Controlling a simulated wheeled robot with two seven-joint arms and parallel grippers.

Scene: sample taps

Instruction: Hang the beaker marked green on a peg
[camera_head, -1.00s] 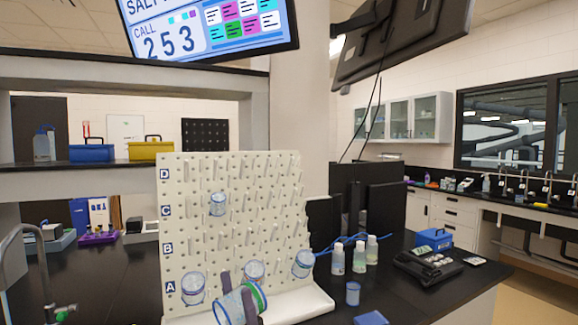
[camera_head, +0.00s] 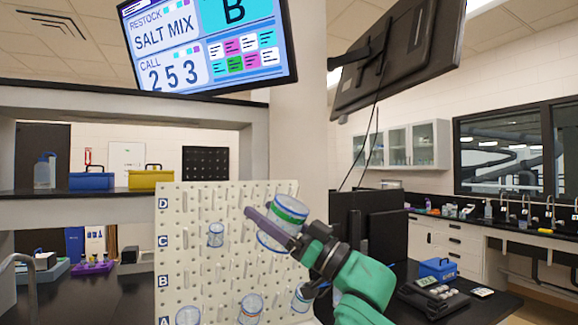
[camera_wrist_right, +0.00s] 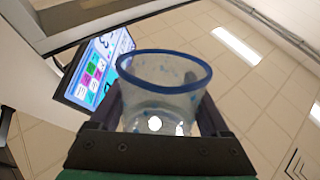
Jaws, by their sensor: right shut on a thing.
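The beaker marked green (camera_head: 288,212) is clear with a blue rim and a green band. My right gripper (camera_head: 272,226) is shut on it, and the beaker is tilted in front of the upper right of the white pegboard (camera_head: 172,232). In the right wrist view the blue-rimmed beaker (camera_wrist_right: 165,85) sits between the two fingers. I cannot tell how near the beaker is to the pegs behind it. Row labels D, C, B and A run down the board's left side. My left gripper is not in view.
A small beaker (camera_head: 215,235) hangs near row C. Other beakers hang low on the board: one at left (camera_head: 188,315), one in the middle (camera_head: 251,308), one at right (camera_head: 302,298). Black monitors (camera_head: 385,220) stand right of the board. A screen (camera_head: 210,45) hangs above.

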